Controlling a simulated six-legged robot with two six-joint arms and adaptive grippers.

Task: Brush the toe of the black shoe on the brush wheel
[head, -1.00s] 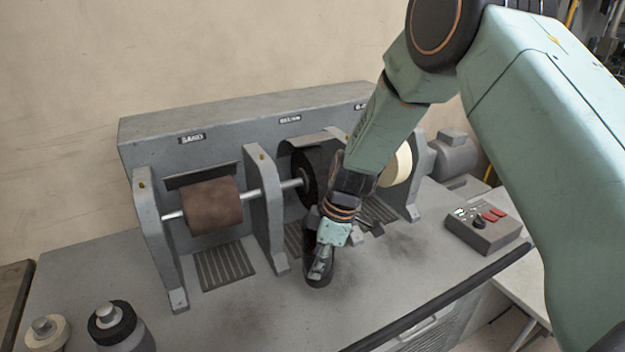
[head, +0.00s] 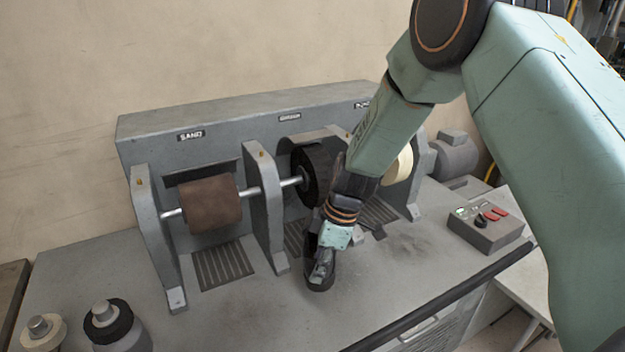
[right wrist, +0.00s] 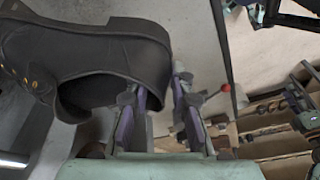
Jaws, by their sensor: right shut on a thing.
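The black shoe (head: 319,280) is in my right gripper (head: 322,264), just in front of the brush wheel. In the right wrist view the shoe (right wrist: 85,50) shows its heel end, ankle opening and brass eyelets; its toe is outside that view. The fingers of the right gripper (right wrist: 155,105) are closed on the wall of the heel end. The black brush wheel (head: 316,172) sits on the middle of the shaft, partly covered by my right arm. My arm hides whether the toe touches the wheel. My left gripper is not in view.
A brown sanding drum (head: 211,204) is left of the brush, past a grey upright (head: 263,205). A cream wheel (head: 404,165) is to the right. A control box (head: 486,230) with red buttons stands at the right. The front bench middle is clear.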

